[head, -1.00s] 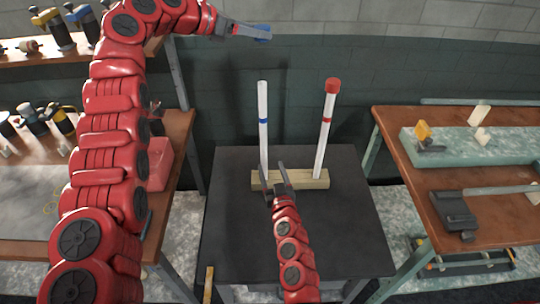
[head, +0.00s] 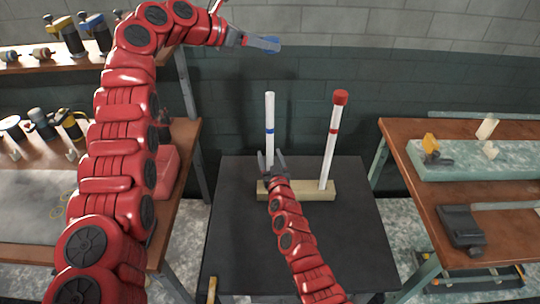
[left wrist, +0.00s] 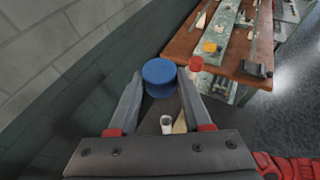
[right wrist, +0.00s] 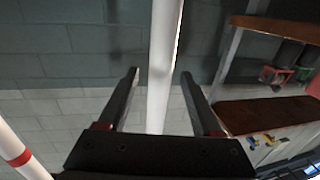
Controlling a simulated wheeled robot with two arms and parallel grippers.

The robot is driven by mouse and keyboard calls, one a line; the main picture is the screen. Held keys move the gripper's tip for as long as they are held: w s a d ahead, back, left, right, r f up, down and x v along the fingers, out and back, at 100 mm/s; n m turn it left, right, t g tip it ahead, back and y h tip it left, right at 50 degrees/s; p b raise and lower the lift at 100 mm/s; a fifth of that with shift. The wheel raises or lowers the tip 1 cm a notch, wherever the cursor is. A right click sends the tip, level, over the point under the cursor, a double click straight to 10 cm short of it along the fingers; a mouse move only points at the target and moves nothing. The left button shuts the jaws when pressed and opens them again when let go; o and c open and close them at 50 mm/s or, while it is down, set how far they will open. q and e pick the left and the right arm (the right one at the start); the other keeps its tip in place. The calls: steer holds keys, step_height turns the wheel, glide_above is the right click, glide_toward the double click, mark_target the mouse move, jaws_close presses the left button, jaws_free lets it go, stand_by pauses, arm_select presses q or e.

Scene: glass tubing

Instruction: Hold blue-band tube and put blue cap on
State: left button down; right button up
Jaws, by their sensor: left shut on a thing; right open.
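The blue-band tube (head: 270,108) stands upright at the left end of a wooden block (head: 310,190), its top bare. My right gripper (head: 271,163) is open at its lower part; in the right wrist view the white tube (right wrist: 163,60) passes between the spread fingers (right wrist: 160,80). My left gripper (head: 262,42) is shut on the blue cap (left wrist: 159,77), held high above and behind the tube. In the left wrist view the tube's open end (left wrist: 167,123) shows below the cap.
A red-capped tube with a red band (head: 333,140) leans slightly at the block's right end. The block is on a black table (head: 235,235) with clear surface around it. Side benches with tools stand at left (head: 185,150) and right (head: 400,130).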

steer(key=shift+w+r, duration=0.15)
steer(key=shift+w, duration=0.05)
steer(key=shift+c, duration=0.2)
jaws_close()
